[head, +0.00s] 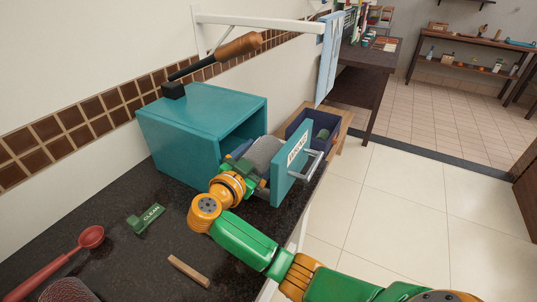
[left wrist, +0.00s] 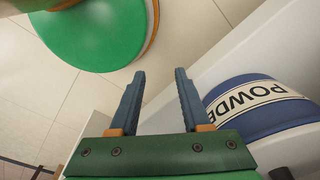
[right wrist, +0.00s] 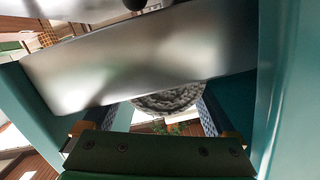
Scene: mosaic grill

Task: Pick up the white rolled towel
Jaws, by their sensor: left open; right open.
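No clearly white rolled towel shows. A grey roll-like thing (head: 265,154) lies between the teal box (head: 185,135) and its pulled-out front (head: 291,165) in the head view; I cannot tell whether it is the towel. My right gripper (head: 240,163) is beside it, open. In the right wrist view a rough grey, round thing (right wrist: 168,100) shows between the open fingers, partly hidden behind a smooth grey surface (right wrist: 150,55). Contact cannot be told. My left gripper (left wrist: 160,75) is open and empty in its wrist view, and out of the head view.
A green block marked CLEAN (head: 147,217), a wooden stick (head: 188,271) and a red ladle (head: 65,262) lie on the dark counter (head: 120,265). A purple bin (head: 300,128) stands behind the drawer. A blue POWDER tub (left wrist: 250,105) is right of my left gripper.

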